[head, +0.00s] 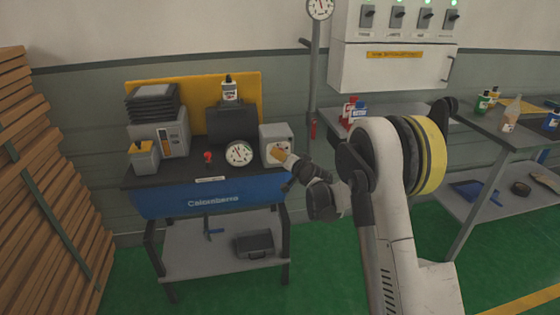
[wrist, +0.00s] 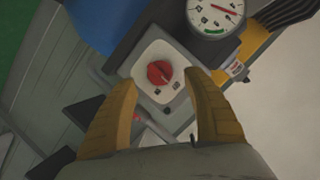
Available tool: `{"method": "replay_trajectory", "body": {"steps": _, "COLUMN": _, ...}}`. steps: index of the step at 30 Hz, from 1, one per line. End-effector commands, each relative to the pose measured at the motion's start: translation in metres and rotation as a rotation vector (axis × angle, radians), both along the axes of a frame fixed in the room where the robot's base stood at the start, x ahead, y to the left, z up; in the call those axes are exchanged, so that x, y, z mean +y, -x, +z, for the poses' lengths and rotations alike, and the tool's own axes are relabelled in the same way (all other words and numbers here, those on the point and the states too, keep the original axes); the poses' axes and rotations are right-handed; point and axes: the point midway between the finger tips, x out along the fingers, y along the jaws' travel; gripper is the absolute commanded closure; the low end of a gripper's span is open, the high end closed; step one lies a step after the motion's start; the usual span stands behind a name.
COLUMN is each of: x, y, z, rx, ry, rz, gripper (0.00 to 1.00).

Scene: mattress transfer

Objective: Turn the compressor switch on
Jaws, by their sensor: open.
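The compressor switch is a light grey box (head: 275,132) at the right end of the dark bench top in the head view. In the wrist view the box (wrist: 150,52) shows a round red knob (wrist: 159,72) with small marks beside it. My gripper (head: 279,153) is in front of the box face and hides the knob in the head view. In the wrist view my gripper (wrist: 163,82) is open and empty, with its yellow fingers on either side of the knob. I see no contact with the knob. I cannot read its setting.
A round gauge (head: 239,153) stands just left of the switch box. A grey machine (head: 172,138) and a small red part (head: 208,156) are farther left on the bench. A pipe (head: 314,80) rises behind, with a wall panel (head: 392,62) at upper right.

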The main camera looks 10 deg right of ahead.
Motion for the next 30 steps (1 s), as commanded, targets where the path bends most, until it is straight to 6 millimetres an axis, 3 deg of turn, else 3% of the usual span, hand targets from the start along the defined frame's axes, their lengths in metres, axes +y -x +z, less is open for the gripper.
{"method": "replay_trajectory", "body": {"steps": 7, "x": 0.005, "y": -0.034, "z": -0.012, "rx": 0.000, "ry": 0.001, "rz": 0.000, "gripper": 0.41}}
{"method": "replay_trajectory", "body": {"steps": 18, "x": 0.006, "y": -0.041, "z": -0.012, "rx": 0.000, "ry": 0.001, "rz": 0.000, "gripper": 0.41}}
{"method": "replay_trajectory", "body": {"steps": 19, "x": 0.006, "y": -0.041, "z": -0.012, "rx": 0.000, "ry": 0.001, "rz": 0.000, "gripper": 0.45}}
{"method": "replay_trajectory", "body": {"steps": 24, "x": 0.006, "y": -0.040, "z": -0.012, "rx": 0.000, "ry": 0.001, "rz": 0.000, "gripper": 0.94}}
{"method": "replay_trajectory", "body": {"steps": 30, "x": 0.006, "y": -0.040, "z": -0.012, "rx": 0.000, "ry": -0.005, "rz": -0.001, "gripper": 0.95}}
